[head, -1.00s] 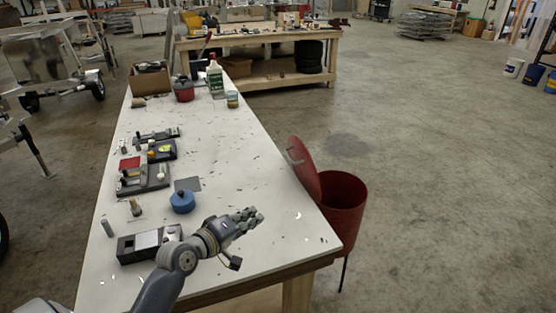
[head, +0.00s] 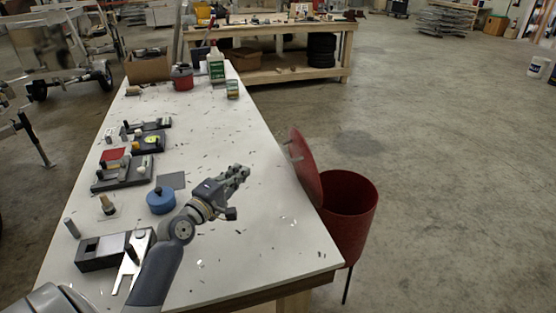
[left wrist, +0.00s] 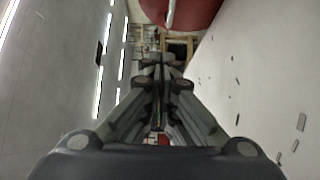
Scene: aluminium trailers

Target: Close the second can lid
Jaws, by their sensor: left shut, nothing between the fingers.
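A red can (head: 350,210) stands on the floor off the right side of the white table. Its red lid (head: 306,167) is raised, leaning up on the can's table side, and the can's mouth is open. My left gripper (head: 243,172) is over the table, to the left of the lid and apart from it, with its fingers shut and empty. In the left wrist view the shut fingers (left wrist: 158,62) point towards a red round surface with a pale handle, likely the lid (left wrist: 195,12). My right gripper is not in view.
The white table (head: 250,240) holds a blue round container (head: 160,200), a grey block fixture (head: 105,250) and several dark fixtures along its left side. A green-and-white bottle (head: 216,66) stands at the far end. The floor right of the can is clear.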

